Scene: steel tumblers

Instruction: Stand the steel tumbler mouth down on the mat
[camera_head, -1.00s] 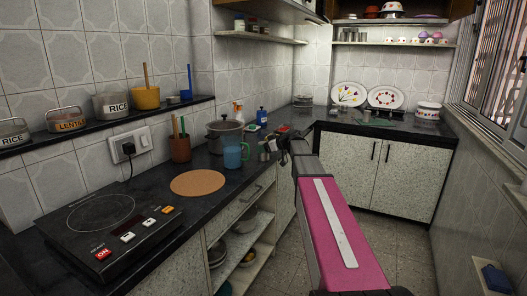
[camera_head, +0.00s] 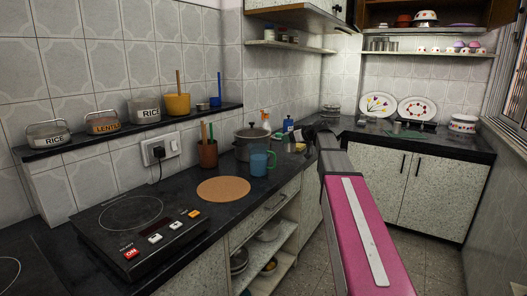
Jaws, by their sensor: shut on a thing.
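The round cork-coloured mat (camera_head: 223,189) lies bare on the dark counter, to the right of the cooktop. My gripper (camera_head: 299,141) is at the far end of my pink arm, over the counter beyond and to the right of the mat. It is shut on a small grey steel tumbler (camera_head: 290,143), which shows at the gripper's left side. The tumbler is small and partly hidden, so I cannot tell which way its mouth faces or whether it touches the counter.
A blue mug (camera_head: 260,161) stands between the mat and my gripper. A steel pot (camera_head: 250,143) and a brown utensil holder (camera_head: 208,153) stand behind the mat. The black cooktop (camera_head: 138,233) is at the left. The counter just around the mat is clear.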

